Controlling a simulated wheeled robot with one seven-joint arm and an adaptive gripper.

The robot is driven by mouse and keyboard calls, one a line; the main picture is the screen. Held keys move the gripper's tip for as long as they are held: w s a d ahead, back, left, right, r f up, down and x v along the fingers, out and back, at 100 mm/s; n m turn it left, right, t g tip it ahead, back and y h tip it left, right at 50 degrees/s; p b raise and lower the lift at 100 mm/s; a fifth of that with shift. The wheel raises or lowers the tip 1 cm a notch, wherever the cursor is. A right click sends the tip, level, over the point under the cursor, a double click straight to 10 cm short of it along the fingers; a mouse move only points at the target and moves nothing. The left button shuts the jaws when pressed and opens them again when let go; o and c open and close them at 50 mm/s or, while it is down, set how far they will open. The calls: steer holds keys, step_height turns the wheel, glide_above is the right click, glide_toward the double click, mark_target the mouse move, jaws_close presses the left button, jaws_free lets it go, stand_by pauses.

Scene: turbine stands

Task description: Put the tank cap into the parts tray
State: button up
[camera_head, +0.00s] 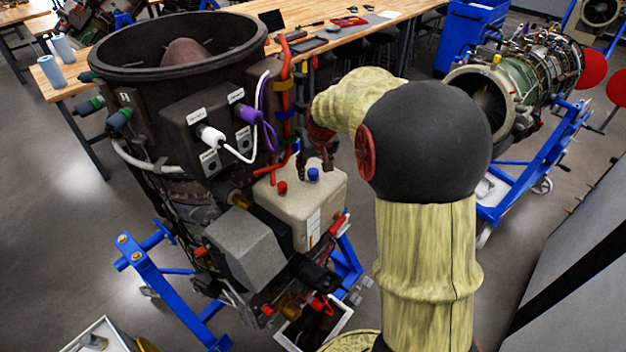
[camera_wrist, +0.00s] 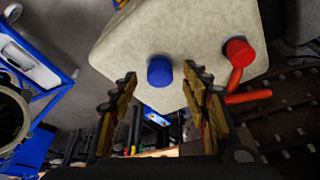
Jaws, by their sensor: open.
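A beige tank (camera_head: 298,205) is mounted on the side of the dark turbine. A blue cap (camera_head: 313,174) and a red cap (camera_head: 282,187) sit on its top. In the wrist view the blue cap (camera_wrist: 160,71) shows between the fingertips of my open gripper (camera_wrist: 162,84), with the red cap (camera_wrist: 239,52) to the right. In the head view my gripper (camera_head: 316,160) is just above the tank, near the blue cap. No contact with the cap is visible. A white-rimmed tray (camera_head: 72,347) at the lower left edge holds a small cylinder and is partly cut off.
Red pipes (camera_head: 286,120) and cables run close beside the tank. A grey box (camera_head: 243,245) juts out in front of it. A white-edged bin (camera_head: 345,322) lies below. A blue stand (camera_head: 140,275) carries the turbine. A wooden bench (camera_head: 350,32) stands behind.

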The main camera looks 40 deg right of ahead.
steer(key=shift+w+d+f, duration=0.1)
steer(key=shift+w+f, duration=0.15)
steer(key=shift+f, duration=0.4)
steer(key=shift+b, duration=0.35)
steer(key=shift+c, duration=0.4)
steer(key=c, duration=1.1)
jaws_close()
